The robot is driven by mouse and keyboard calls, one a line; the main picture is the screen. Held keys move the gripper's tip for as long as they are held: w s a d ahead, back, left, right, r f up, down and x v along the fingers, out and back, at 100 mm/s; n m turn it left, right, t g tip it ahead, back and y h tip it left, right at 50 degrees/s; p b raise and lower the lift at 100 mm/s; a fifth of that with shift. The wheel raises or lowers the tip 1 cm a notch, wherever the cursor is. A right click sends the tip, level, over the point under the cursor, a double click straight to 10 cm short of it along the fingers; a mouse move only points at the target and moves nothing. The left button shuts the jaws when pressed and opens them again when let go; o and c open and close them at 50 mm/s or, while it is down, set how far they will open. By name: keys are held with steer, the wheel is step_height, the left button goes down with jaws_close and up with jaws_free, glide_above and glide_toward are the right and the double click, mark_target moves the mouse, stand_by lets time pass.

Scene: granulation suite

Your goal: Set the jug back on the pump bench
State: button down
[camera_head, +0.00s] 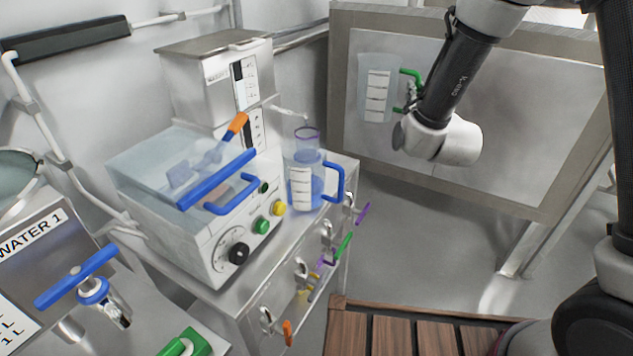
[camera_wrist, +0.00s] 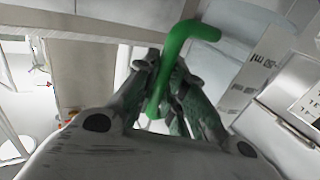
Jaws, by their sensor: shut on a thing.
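A clear jug (camera_head: 376,100) with a white scale label and a green handle (camera_head: 411,74) is held in the air, upright, left of my wrist. My gripper (camera_head: 411,92) is shut on the green handle. In the wrist view the green handle (camera_wrist: 172,62) runs between the fingers of my gripper (camera_wrist: 165,95). A steel bench (camera_head: 283,262) stands at the left; whether it is the pump bench I cannot tell. A second jug (camera_head: 301,188) with a blue handle stands on its far right end.
A white machine (camera_head: 215,240) with a clear, blue-handled lid fills much of the bench top. A steel box unit (camera_head: 195,85) stands behind it. Coloured tags hang from hooks on the bench side. A framed panel (camera_head: 480,120) is behind the held jug. A slatted wooden surface (camera_head: 400,335) is in front.

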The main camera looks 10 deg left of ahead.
mark_target(384, 85)
steer(key=a+n+y, duration=0.1)
steer(key=a, duration=0.1)
steer(key=a+r+n+g+y, duration=0.1)
steer(key=a+y, duration=0.1)
steer(key=a, duration=0.1)
steer(key=s+a+n+y, duration=0.1)
steer(key=a, duration=0.1)
steer(key=shift+a+r, duration=0.4)
steer(key=a+y, duration=0.1)
steer(key=s+a+n+g+y, duration=0.1)
steer(key=a, duration=0.1)
steer(key=a+f+n+g+y, duration=0.1)
steer(key=shift+s+a, duration=0.15)
steer(key=shift+a, duration=0.25)
step_height(384, 85, down, 18)
steer(key=shift+r, duration=0.15)
steer(key=shift+a, duration=0.1)
steer(key=c, duration=1.5)
jaws_free()
